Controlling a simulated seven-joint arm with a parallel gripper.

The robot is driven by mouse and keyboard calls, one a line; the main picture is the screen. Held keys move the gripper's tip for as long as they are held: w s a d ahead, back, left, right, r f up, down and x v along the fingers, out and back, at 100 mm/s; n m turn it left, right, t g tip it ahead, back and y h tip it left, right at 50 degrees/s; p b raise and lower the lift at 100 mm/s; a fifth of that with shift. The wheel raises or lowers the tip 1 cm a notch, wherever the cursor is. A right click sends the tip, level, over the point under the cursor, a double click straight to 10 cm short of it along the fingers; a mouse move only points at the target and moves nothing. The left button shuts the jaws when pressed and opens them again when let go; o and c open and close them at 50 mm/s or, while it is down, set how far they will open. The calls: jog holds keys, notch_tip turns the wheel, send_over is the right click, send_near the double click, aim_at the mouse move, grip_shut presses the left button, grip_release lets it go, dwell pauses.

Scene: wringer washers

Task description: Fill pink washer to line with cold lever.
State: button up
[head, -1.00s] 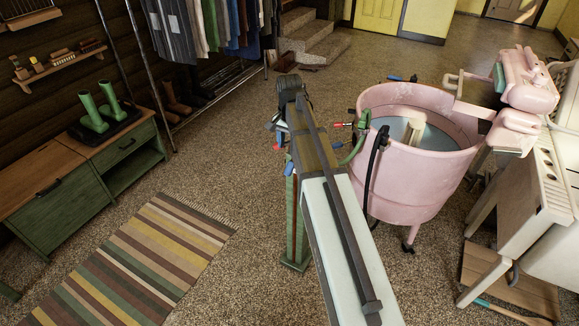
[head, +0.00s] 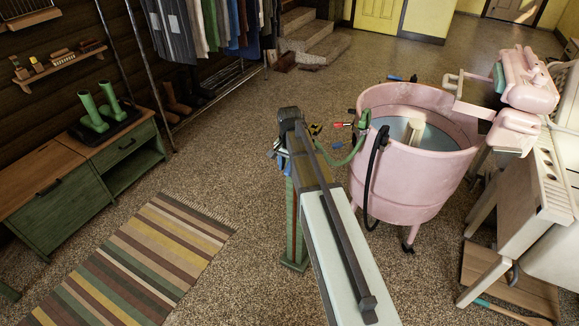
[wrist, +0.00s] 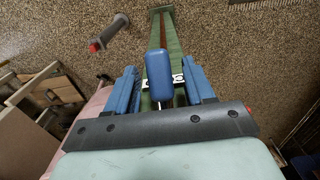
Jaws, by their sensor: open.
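The pink washer (head: 415,180) is an open round tub right of centre in the head view. Bluish water (head: 437,136) shows inside around a pale agitator (head: 413,131). A fill line cannot be made out. A green post (head: 291,225) stands left of the tub, with a green hose (head: 352,150) reaching its rim. In the wrist view, a blue lever handle (wrist: 159,70) stands on the green post (wrist: 165,30). My gripper (wrist: 160,84) is open, with its blue fingers on either side of this handle; contact cannot be told. My arm hides most of the gripper in the head view.
A black hose (head: 373,170) hangs on the washer's near side. A white appliance (head: 540,180) stands at the right, a green cabinet (head: 70,195) at the left. A striped rug (head: 150,260) lies on the floor. A red-ended grey bar (wrist: 110,33) shows in the wrist view.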

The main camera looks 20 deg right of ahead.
jog(key=shift+c, duration=0.5)
grip_shut()
